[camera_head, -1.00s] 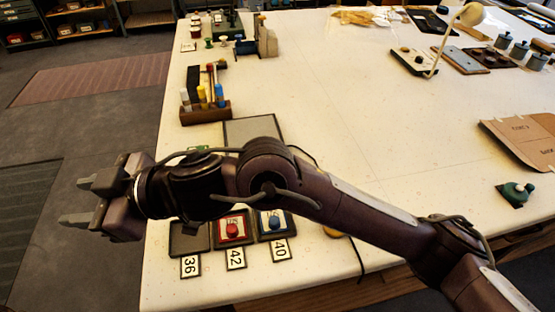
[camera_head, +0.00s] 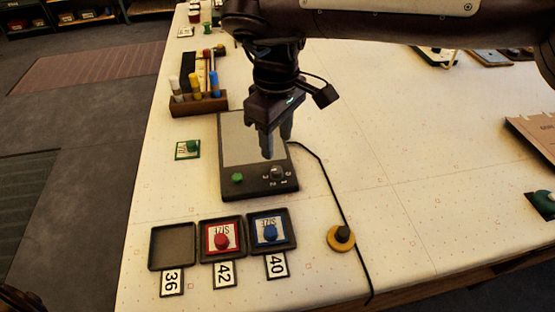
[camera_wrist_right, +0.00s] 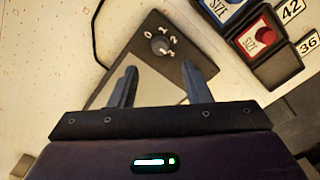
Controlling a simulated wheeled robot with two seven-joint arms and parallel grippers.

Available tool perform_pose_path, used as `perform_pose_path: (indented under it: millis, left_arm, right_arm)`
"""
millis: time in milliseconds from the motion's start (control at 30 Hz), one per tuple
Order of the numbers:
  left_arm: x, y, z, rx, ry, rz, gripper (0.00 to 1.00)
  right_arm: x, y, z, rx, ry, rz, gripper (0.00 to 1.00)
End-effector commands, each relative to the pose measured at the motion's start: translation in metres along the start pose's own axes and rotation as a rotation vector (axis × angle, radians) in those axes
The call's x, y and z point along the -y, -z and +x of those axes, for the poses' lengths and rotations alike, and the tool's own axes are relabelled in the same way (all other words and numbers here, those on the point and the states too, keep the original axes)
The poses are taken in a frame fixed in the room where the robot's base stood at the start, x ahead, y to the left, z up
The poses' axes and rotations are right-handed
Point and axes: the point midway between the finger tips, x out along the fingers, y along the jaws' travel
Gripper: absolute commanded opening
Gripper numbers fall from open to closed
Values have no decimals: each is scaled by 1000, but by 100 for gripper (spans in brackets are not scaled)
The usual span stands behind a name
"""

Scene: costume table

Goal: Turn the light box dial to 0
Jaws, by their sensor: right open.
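The light box (camera_head: 228,150) is a dark flat box with a grey panel, lying on the table. Its small dark dial (camera_head: 277,174) sits on the front strip, with printed marks around it. In the right wrist view the dial (camera_wrist_right: 160,44) shows beside the figures 0, 1, 2 and 3; I cannot tell surely which one it points to. My right gripper (camera_head: 277,147) points down over the panel, just behind the dial. In the wrist view its two fingers (camera_wrist_right: 159,68) are apart, with nothing between them, not touching the dial. My left gripper is not in view.
A green knob (camera_head: 237,177) is on the box's front strip. A black cable (camera_head: 325,175) runs from the box past a yellow disc (camera_head: 340,238). Dark trays (camera_head: 172,246) with red and blue size pieces lie in front. A bottle rack (camera_head: 198,104) stands behind left.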

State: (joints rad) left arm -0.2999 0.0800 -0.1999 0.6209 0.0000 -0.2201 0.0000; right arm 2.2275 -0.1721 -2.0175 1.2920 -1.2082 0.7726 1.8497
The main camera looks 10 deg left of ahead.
Motion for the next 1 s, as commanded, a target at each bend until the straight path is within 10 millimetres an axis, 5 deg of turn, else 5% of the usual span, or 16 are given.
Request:
perform_pose_path:
  millis: [500, 867, 1000]
  left_arm:
    - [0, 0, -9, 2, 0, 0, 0]
    - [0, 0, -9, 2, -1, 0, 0]
    - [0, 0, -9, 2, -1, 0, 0]
  right_arm:
    - [0, -1, 69, 3, 1, -1, 44]
    - [0, -1, 76, 2, 0, -1, 44]
    - [0, -1, 76, 2, 0, -1, 25]
